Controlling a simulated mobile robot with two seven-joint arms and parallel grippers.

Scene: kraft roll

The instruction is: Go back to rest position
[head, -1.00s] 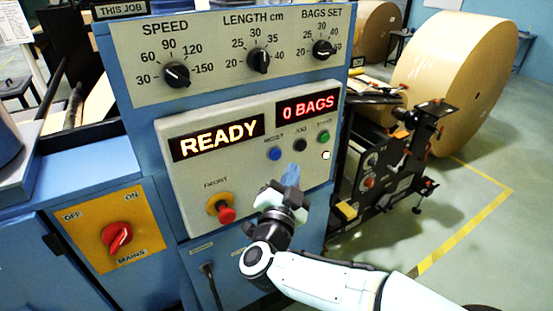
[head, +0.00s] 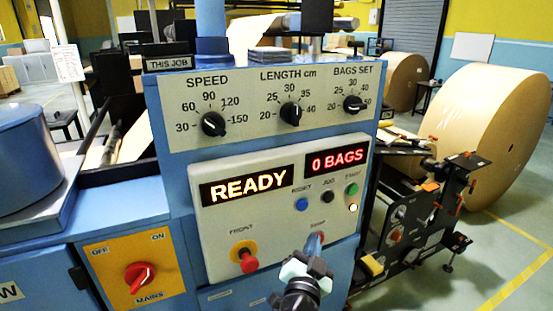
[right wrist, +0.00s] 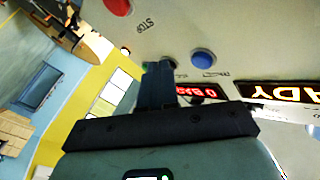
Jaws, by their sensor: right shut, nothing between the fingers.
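My right gripper (head: 314,242) is at the bottom middle of the head view, in front of the lower right part of the control panel (head: 215,228). Its jaws are shut and empty. In the right wrist view, the dark fingers (right wrist: 156,84) overlap the panel face near the blue reset button (right wrist: 203,58) and the red stop button (right wrist: 118,5). I cannot tell the exact gap to the panel. In the head view the gripper hides the stop button's place. My left gripper is not in view.
The READY display (head: 249,186) and 0 BAGS display (head: 337,159) are lit. A red front button (head: 248,262) and the mains switch (head: 139,278) are at left. Black machine parts (head: 420,225) and a large kraft roll (head: 490,135) stand right, with open floor beyond.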

